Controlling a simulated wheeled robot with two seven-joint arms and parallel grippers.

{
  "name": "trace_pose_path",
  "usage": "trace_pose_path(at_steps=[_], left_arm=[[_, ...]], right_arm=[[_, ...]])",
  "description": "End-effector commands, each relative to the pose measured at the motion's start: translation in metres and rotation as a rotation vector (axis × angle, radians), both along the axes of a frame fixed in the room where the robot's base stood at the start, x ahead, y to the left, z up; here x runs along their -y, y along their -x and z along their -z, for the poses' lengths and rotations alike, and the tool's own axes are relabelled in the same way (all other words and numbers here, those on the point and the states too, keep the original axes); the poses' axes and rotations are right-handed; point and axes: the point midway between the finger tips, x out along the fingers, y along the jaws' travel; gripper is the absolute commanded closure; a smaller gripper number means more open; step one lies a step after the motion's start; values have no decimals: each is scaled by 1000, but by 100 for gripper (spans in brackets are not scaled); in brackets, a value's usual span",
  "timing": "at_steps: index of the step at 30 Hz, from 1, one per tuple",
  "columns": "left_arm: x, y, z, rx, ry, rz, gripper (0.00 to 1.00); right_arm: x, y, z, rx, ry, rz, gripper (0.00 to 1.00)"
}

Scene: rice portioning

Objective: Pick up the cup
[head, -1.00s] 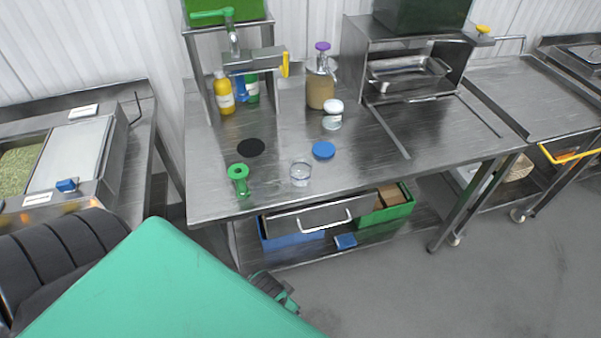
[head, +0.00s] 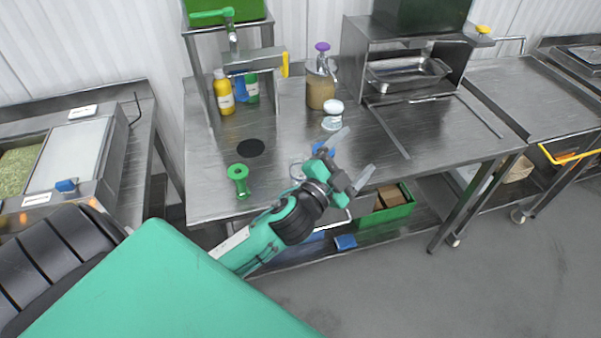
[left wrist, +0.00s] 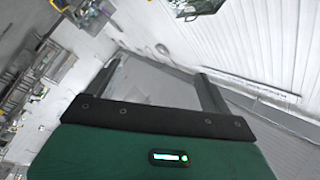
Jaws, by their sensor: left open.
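The clear cup (head: 295,169) stands near the front edge of the steel table (head: 215,195). In the head view my left gripper and wrist hide most of it, and only part of its rim shows. My left gripper (head: 353,157) is open and empty, with its fingers spread and pointing to the right, just right of the cup in the picture. In the left wrist view the open left gripper (left wrist: 158,88) has nothing between its fingers, and I cannot make out the cup there. My right gripper is not in view.
A green funnel-shaped piece (head: 238,178) and a black disc (head: 250,148) are left of the cup. A blue disc (head: 322,149) is partly hidden behind my gripper. A white-topped jar (head: 332,112) and brown dispenser (head: 320,92) stand behind.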

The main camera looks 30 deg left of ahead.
Motion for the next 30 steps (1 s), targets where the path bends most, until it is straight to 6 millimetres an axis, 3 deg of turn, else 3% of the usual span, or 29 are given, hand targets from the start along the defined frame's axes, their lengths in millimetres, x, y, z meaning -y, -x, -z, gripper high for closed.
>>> trace_pose_path(at_steps=[3,8,12,16,20,23,27,30], left_arm=[[36,-10,-39,230,-189,174,17],[84,-6,-57,472,-480,435,17],[112,0,-42,603,-768,680,17],[114,1,-9,643,-1057,913,17],[87,-7,31,585,-1354,1137,17],[46,-18,57,468,-1577,1299,17],[-30,-34,75,206,-1841,1487,17],[-84,-41,74,-6,-1967,1577,17]], right_arm=[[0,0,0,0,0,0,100],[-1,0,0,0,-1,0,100],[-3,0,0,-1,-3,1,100],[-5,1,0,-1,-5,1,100],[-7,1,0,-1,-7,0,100],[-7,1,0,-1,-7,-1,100],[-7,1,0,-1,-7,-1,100],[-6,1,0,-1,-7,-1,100]])
